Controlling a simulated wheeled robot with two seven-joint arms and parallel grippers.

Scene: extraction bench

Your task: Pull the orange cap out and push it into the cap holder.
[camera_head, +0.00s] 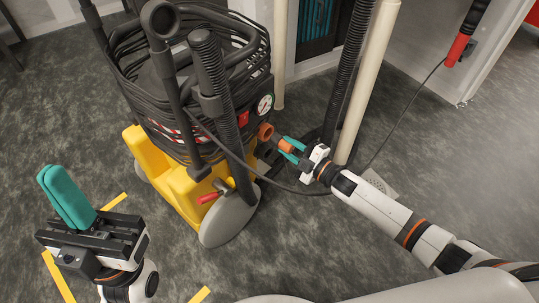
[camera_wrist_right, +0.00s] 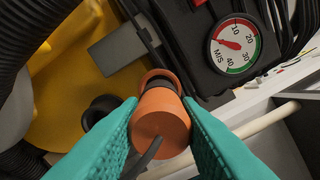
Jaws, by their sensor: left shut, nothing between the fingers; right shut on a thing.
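The orange cap (camera_wrist_right: 160,124) is between the teal fingers of my right gripper (camera_head: 289,148), beside the yellow and black machine. It also shows in the head view (camera_head: 286,145). A dark cylindrical part (camera_wrist_right: 159,84) shows just behind the cap in the wrist view, with an orange round fitting (camera_head: 265,131) beyond it on the machine. Whether the cap touches that fitting cannot be told. A black round opening (camera_wrist_right: 101,110) sits left of the cap; I cannot tell whether it is the cap holder. My left gripper (camera_head: 66,196) is shut and empty at the lower left.
The machine (camera_head: 187,190) carries coiled black hose and a round gauge (camera_wrist_right: 233,45). A cream pole (camera_head: 366,80) and a black ribbed hose stand behind my right gripper. A thin cable crosses the floor nearby.

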